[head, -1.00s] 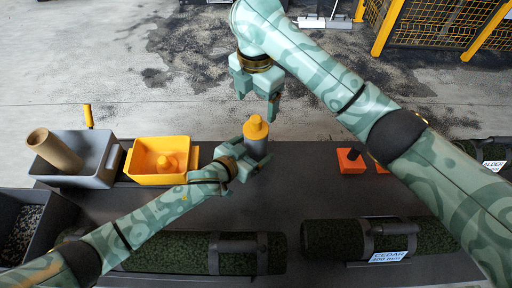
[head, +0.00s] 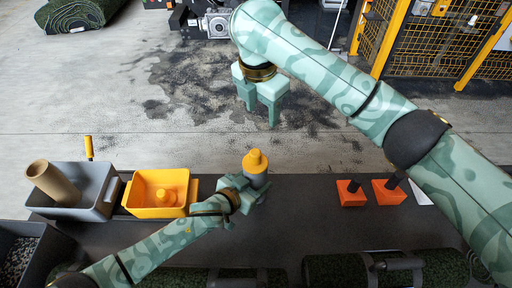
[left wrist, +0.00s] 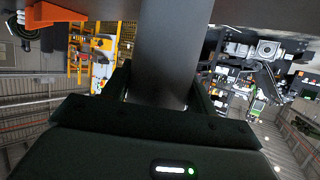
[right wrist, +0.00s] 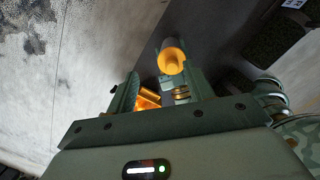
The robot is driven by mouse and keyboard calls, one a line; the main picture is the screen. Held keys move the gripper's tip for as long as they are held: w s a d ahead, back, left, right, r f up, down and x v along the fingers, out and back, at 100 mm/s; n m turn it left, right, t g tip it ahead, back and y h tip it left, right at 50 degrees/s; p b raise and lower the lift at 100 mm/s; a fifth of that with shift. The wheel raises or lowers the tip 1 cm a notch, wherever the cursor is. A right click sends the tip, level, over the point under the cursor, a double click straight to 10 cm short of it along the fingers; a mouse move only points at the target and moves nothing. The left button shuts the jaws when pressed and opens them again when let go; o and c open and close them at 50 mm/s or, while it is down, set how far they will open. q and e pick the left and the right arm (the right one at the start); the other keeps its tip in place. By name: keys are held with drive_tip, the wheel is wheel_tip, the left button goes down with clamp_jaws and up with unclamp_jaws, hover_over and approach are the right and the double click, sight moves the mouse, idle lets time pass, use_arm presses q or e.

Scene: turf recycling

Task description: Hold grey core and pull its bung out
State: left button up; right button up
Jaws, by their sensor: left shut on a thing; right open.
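The grey core (head: 257,181) stands upright above the dark bench, with a yellow bung (head: 255,160) in its top. My left gripper (head: 248,191) is shut around the core's lower part. In the left wrist view the core (left wrist: 170,45) fills the space between the fingers. My right gripper (head: 260,112) is open and empty, beyond the core in the head view and apart from it. In the right wrist view the bung (right wrist: 172,62) shows past the open fingers (right wrist: 160,90), nearer the right one.
A yellow bin (head: 140,212) with a yellow piece inside stands left of the core. Beside it is a grey bin (head: 103,205) with a brown tube (head: 52,183). Orange blocks (head: 350,196) with dark pegs stand at right. Turf rolls (head: 335,270) lie at the near edge.

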sight(256, 151)
drive_tip(key=s+f, duration=0.1)
drive_tip(key=f, duration=0.2)
drive_tip(key=a+f+m+g, duration=0.1)
drive_tip(key=f, duration=0.3)
drive_tip(key=s+f+m, duration=0.1)
drive_tip(key=f, duration=0.3)
drive_tip(key=shift+s+a+f+y, duration=0.1)
drive_tip(key=shift+s+a+y, duration=0.05)
drive_tip(key=shift+s+y, duration=0.25)
clamp_jaws()
drive_tip(key=shift+r, duration=0.25)
drive_tip(key=shift+r, duration=0.9)
